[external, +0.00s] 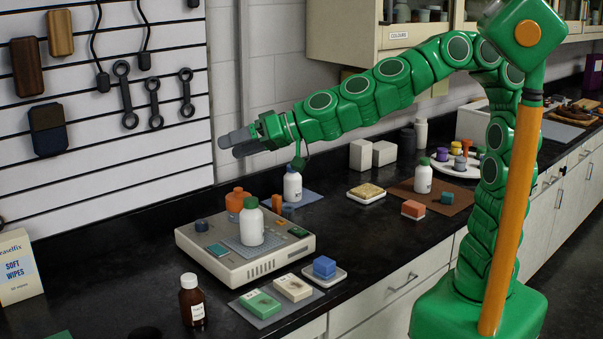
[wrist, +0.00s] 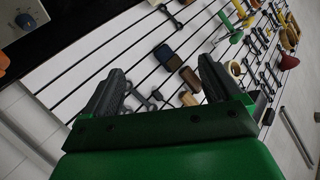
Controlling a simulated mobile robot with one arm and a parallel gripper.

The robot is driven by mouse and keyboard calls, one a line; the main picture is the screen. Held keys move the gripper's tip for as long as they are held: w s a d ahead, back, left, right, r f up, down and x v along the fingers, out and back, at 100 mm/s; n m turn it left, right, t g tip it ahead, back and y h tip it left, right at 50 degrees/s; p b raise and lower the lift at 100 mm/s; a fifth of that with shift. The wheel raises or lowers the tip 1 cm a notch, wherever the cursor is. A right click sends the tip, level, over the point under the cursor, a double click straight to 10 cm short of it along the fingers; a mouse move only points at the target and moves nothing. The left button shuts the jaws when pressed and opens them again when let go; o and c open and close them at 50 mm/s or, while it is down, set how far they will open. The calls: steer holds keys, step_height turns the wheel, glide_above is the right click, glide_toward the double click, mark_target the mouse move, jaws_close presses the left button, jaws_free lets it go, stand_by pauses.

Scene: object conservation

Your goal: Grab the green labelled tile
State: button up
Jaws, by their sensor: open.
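A green tile with a small label (external: 259,304) lies on a grey mat (external: 262,317) at the front edge of the black counter, in the external view. A cream tile with a label (external: 293,287) lies right beside it on the same mat. My gripper (external: 236,143) is open and empty, high above the counter and well above and behind the green tile, pointing left toward the tool wall. In the wrist view, my gripper (wrist: 160,85) shows two dark fingers spread apart with nothing between them. The green tile is not visible there.
A blue block on a white dish (external: 324,271) stands right of the tiles. A brown bottle (external: 191,301) stands to their left. Behind them is a beige device (external: 200,254) bearing bottles and small blocks. Hanging tools (wrist: 170,52) fill the wall in the wrist view.

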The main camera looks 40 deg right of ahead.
steer(key=s+a+f+m+t+h, duration=0.2)
steer(key=s+a+f+t+h, duration=0.15)
steer(key=a+f, duration=0.2)
steer(key=s+d+f+h, duration=0.6)
steer(key=s+f+h, duration=0.1)
steer(key=s+f, duration=0.25)
glide_toward(262, 302)
steer(key=shift+w+a+f+m+t, duration=0.2)
steer(key=shift+w+f+m+t, duration=0.15)
steer(key=shift+w+f, duration=0.3)
steer(key=shift+x, duration=1.15)
steer(key=shift+d+x, duration=0.15)
steer(key=shift+x, duration=0.65)
steer(key=shift+d+x, duration=0.1)
steer(key=shift+x, duration=1.8)
steer(key=shift+r, duration=0.1)
steer(key=c, duration=1.2)
